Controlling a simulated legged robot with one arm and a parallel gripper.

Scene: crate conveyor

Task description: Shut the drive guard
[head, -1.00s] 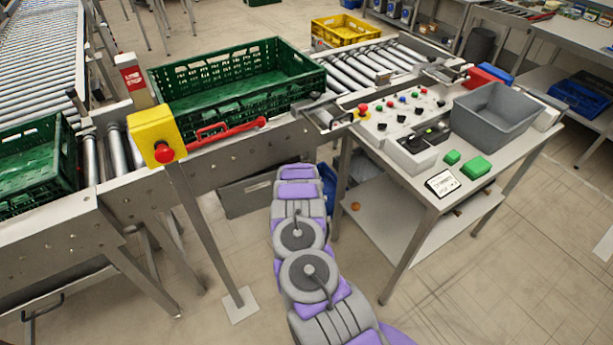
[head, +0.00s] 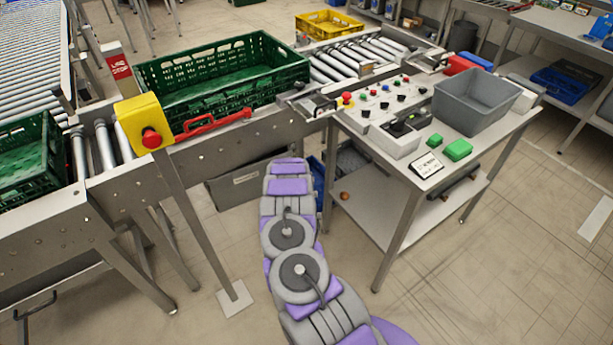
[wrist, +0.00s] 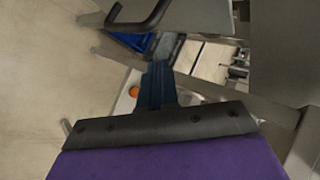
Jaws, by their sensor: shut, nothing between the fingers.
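A grey panel with a dark slot or handle, which looks like the drive guard (head: 238,187), sits low under the conveyor frame, left of my arm. It appears to stick out from the frame; how far it is open I cannot tell. In the wrist view a grey panel (wrist: 200,14) with a black bar handle (wrist: 150,14) shows at the top. My gripper (wrist: 160,66) points up the wrist picture, its dark fingers shut and empty, apart from the handle in the picture. In the head view my gripper is hidden beyond the far end of my arm.
The control table (head: 400,195) stands right of my arm, with a grey bin (head: 475,105) on top and an orange ball (head: 345,196) on its lower shelf. A post with a yellow emergency-stop box (head: 143,122) stands left. Green crates (head: 225,75) sit on the conveyor. Floor is clear at front right.

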